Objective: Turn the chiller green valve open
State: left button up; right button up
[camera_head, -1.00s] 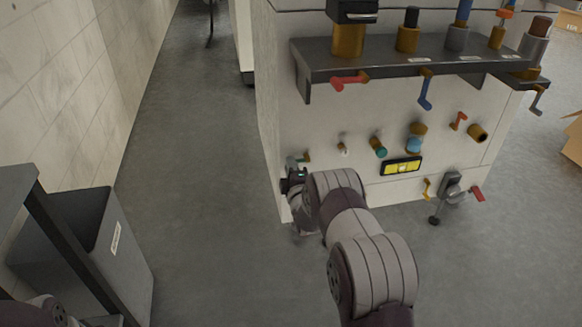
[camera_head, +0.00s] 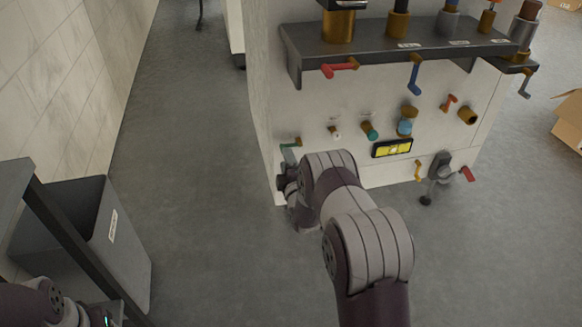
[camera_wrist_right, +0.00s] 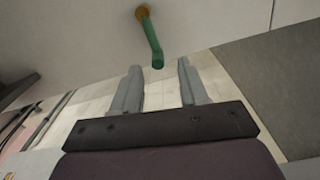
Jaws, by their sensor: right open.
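The green valve (camera_head: 290,150) is a small green lever on a brass stem, low on the left part of the white machine's front. It also shows in the right wrist view (camera_wrist_right: 151,42), hanging down from its brass mount. My right gripper (camera_wrist_right: 159,70) is open and empty. Its two grey fingers lie apart just below the lever's lower end, with the end between them in the picture; I cannot tell whether they touch. In the head view, my right gripper (camera_head: 285,173) is partly hidden by my arm. My left arm shows at the bottom left corner, its fingers out of view.
The machine (camera_head: 350,110) carries a dark shelf (camera_head: 400,50) with red and blue levers below it. A yellow display (camera_head: 392,148) and other fittings are right of the green valve. A grey bin (camera_head: 75,230) stands at the left. The floor between is clear.

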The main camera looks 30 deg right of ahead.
pick_arm(q)
notch_tip(320, 180, up, 4)
jog(key=p, duration=0.3)
pick_arm(e)
jog(key=v, duration=0.8)
jog(key=shift+s, duration=0.2)
pick_arm(q)
jog(key=shift+r, duration=0.1)
pick_arm(e)
jog(key=shift+r, duration=0.1)
